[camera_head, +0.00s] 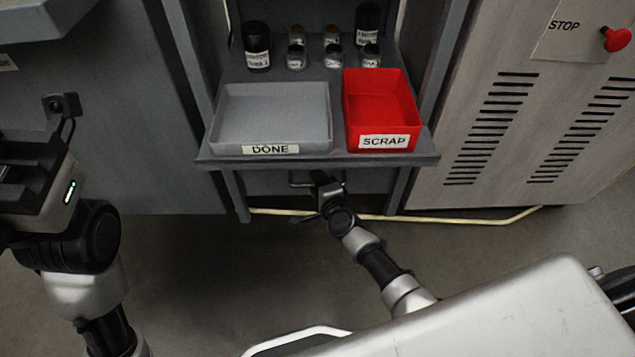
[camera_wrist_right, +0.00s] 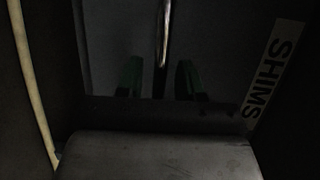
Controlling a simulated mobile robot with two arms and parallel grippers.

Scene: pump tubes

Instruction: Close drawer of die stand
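The die stand (camera_head: 208,163) is a grey stand with a shelf top. Its drawer front lies in shadow under the shelf edge, and how far it is out I cannot tell. The metal drawer handle (camera_head: 300,184) shows below that edge; it is a shiny bar in the right wrist view (camera_wrist_right: 163,35). My right gripper (camera_head: 322,182) is at the handle. In the wrist view its green fingertips (camera_wrist_right: 160,78) stand apart on either side of the bar, with gaps. My left gripper (camera_head: 25,190) is at the far left; its fingertips are not visible.
On the stand are a grey DONE tray (camera_head: 272,93), a red SCRAP bin (camera_head: 372,88) and several small jars behind them. A SHIMS label (camera_wrist_right: 274,75) shows beside my right gripper. A grey cabinet with a red stop button (camera_head: 617,39) stands right. A pale cable (camera_head: 480,220) crosses the floor.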

